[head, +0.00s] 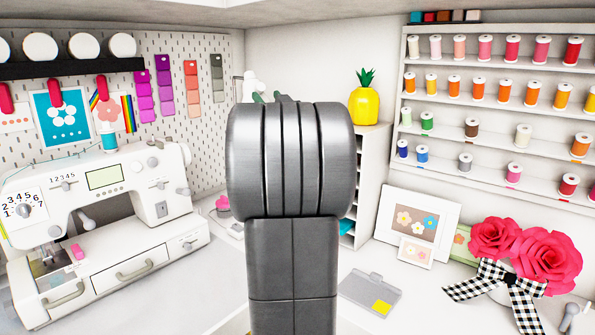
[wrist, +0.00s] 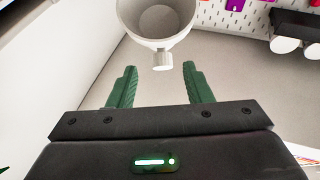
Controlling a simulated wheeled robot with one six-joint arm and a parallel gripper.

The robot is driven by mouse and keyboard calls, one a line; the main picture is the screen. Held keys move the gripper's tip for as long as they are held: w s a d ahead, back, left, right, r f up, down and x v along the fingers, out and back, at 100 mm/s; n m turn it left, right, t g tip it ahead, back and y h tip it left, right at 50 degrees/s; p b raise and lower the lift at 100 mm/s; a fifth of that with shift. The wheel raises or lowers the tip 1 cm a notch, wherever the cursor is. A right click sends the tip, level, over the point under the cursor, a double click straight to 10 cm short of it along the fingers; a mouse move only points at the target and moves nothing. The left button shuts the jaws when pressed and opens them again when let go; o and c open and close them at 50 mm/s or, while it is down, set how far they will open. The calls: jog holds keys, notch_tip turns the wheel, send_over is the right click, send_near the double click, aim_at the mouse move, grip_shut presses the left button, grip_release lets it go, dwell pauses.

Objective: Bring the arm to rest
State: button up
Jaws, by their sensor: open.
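My arm stands upright in the middle of the head view and hides most of my gripper (head: 268,97); only small green finger parts show above it. In the wrist view my gripper (wrist: 159,69) has its two green fingers spread apart, with nothing held between them. A white, round, hollow thing (wrist: 160,22), which looks like a lamp shade, is just past the fingertips. Its small knob lies in line with the gap. I cannot tell how far away it is. A white lamp (head: 254,84) partly shows behind my arm in the head view.
A white sewing machine (head: 105,200) stands left, below a pegboard (head: 205,120). A thread rack (head: 490,115) is on the right wall. Red paper flowers (head: 540,262), framed flower cards (head: 420,215) and a grey board (head: 368,290) occupy the right side of the desk.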

aim_at(256, 89)
jog(key=p+x, duration=0.1)
jog(key=x, duration=0.4)
jog(key=shift+w+a+r, duration=0.1)
jog(key=shift+w+a, duration=0.05)
jog(key=shift+w, duration=0.05)
jog(key=shift+w+a+f+b, duration=0.1)
jog(key=shift+a+f+b, duration=0.15)
jog(key=shift+b, duration=0.4)
jog(key=shift+s+a+r+m+t+h+b, duration=0.1)
jog(key=shift+s+a+m+t+h+b, duration=0.15)
jog(key=shift+t+h+b, duration=0.4)
jog(key=shift+a+b, duration=0.15)
jog(key=shift+b, duration=0.5)
jog(key=shift+s+r+m, duration=0.1)
jog(key=shift+r+m, duration=0.15)
